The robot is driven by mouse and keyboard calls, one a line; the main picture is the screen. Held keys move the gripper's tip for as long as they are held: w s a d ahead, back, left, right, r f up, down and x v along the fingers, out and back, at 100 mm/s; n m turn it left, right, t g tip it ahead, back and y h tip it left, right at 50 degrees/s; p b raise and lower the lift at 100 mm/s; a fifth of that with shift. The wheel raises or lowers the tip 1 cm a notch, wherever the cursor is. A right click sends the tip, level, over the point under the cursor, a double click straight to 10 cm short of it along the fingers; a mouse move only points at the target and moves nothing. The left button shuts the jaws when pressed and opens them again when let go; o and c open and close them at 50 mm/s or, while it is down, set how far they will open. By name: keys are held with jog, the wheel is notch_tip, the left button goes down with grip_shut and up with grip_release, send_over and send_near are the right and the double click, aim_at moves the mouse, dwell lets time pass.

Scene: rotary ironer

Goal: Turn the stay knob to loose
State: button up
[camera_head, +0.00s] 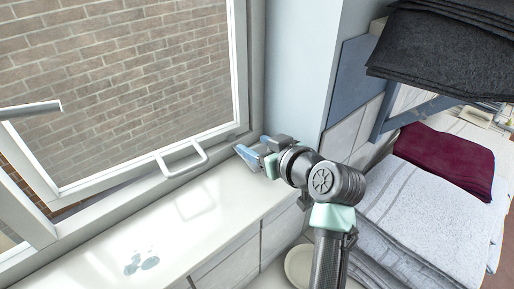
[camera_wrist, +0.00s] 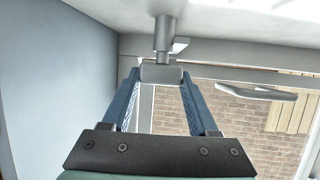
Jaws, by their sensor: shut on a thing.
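The stay knob (camera_wrist: 161,73) is a grey block on a short round stem (camera_wrist: 162,38) in the wrist view, close to the window frame. My gripper (camera_wrist: 161,78) has its two blue fingers on either side of the knob, shut on it at the fingertips. In the head view my gripper (camera_head: 256,150) is at the lower right corner of the window, just above the sill, and it hides the knob there. Whether the knob stands at loose or tight cannot be told.
A white window handle (camera_head: 181,158) sticks out left of my gripper. The white sill (camera_head: 190,225) is bare except for a small wet patch (camera_head: 140,264). A pale wall corner (camera_head: 300,70) stands close on the right. Folded towels (camera_head: 440,160) lie farther right.

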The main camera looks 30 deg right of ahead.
jog(key=shift+d+f+n+y+b, duration=0.1)
jog(key=shift+n+y+b, duration=0.3)
jog(key=shift+n+y, duration=0.3)
jog(key=shift+y, duration=0.4)
jog(key=o, duration=1.4)
jog(key=b+v, duration=0.3)
jog(key=v, duration=1)
jog(key=shift+b, duration=0.3)
